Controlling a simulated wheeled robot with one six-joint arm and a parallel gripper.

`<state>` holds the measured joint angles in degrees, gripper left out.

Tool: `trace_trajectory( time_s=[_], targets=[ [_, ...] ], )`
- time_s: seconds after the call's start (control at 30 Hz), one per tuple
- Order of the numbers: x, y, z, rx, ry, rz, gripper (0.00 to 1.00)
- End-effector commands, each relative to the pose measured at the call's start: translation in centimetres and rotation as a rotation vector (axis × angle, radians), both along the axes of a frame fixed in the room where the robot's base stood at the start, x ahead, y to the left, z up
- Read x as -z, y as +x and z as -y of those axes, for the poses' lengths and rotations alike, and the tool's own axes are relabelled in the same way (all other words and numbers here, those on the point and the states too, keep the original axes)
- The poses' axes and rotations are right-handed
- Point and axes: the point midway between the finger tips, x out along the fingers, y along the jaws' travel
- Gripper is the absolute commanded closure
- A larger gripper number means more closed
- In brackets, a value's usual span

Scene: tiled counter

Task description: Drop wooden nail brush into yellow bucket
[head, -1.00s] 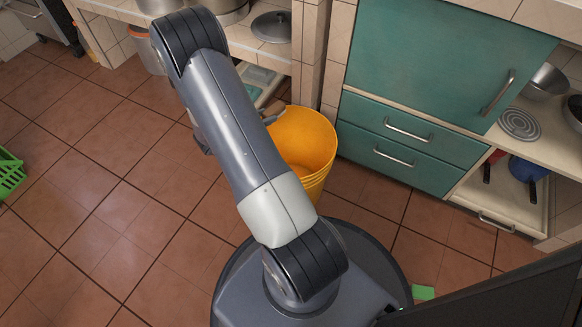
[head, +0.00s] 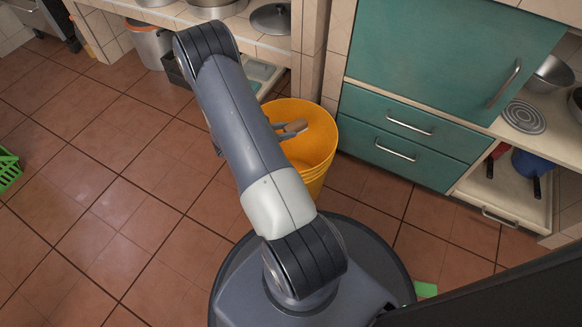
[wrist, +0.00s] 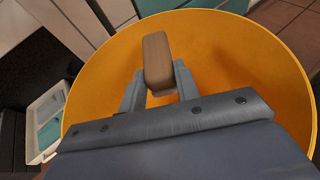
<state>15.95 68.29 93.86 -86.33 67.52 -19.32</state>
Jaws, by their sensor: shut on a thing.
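The yellow bucket (head: 318,158) stands on the floor just beyond my base, open side up, partly hidden by my arm. In the wrist view its orange-yellow inside (wrist: 235,65) fills most of the picture. My gripper (head: 293,131) is over the bucket's opening. It is shut on the wooden nail brush (wrist: 157,62), a brown block with rounded edges held between the two grey fingers. The brush (head: 296,125) also shows at the fingertips in the head view, inside the outline of the bucket's mouth. Its bristles are not visible.
Teal drawers (head: 410,140) stand close to the right of the bucket. A tiled shelf with pots and a lid (head: 271,18) is behind it. A green crate (head: 8,168) lies at the far left. The floor (head: 110,190) at left is clear.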

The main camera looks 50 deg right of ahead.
Motion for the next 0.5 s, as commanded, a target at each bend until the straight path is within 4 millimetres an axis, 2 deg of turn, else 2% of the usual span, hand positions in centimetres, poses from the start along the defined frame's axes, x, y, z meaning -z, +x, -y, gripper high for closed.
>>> trace_trajectory(
  time_s=[0.27,0.3,0.5],
  targets=[
    [0.31,0.02,0.00,-0.001,0.000,0.000,0.92],
    [0.31,0.02,0.00,-0.001,0.000,0.000,0.69],
    [0.30,0.01,0.00,0.000,0.000,0.000,0.53]
  ],
)
